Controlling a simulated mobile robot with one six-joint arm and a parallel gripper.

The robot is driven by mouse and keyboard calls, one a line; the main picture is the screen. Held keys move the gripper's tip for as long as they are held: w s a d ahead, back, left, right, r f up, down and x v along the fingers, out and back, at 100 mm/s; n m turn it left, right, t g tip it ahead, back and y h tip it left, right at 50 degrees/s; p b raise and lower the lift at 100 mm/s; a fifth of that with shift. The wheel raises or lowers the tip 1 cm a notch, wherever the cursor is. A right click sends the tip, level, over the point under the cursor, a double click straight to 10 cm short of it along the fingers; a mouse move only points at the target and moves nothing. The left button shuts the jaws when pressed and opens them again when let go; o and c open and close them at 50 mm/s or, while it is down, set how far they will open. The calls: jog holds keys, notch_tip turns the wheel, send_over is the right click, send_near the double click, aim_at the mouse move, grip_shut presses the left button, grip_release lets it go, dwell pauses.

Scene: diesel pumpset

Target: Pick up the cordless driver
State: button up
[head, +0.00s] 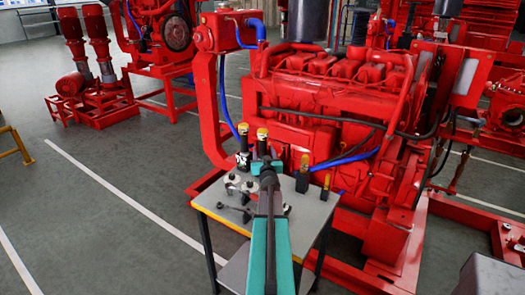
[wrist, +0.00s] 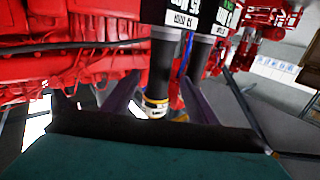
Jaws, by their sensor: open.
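Two dark upright tools with yellow tops, a left one (head: 243,148) and a right one (head: 262,141), stand at the far left of the small grey table (head: 312,216). I cannot tell for certain which is the cordless driver. In the wrist view a black shaft (wrist: 163,70) with a white label and a yellow-and-white end (wrist: 155,106) shows ahead, between my fingers. A second labelled black shaft (wrist: 203,45) is beside it. My gripper (head: 263,164) is open, its dark fingers (wrist: 160,100) spread either side of the nearer shaft; contact is unclear.
Grey metal parts (head: 240,184) lie on the table left of my arm. Two smaller yellow-topped items, one (head: 303,172) and another (head: 325,187), stand to its right. The large red engine (head: 330,110) rises close behind the table.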

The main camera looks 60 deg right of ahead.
aim_at(263, 147)
jog(key=shift+r+p+x, duration=0.2)
jog(key=shift+p+x, duration=0.45)
jog(key=shift+x, duration=0.7)
jog(key=shift+p+x, duration=0.4)
jog(key=shift+x, duration=0.85)
grip_shut()
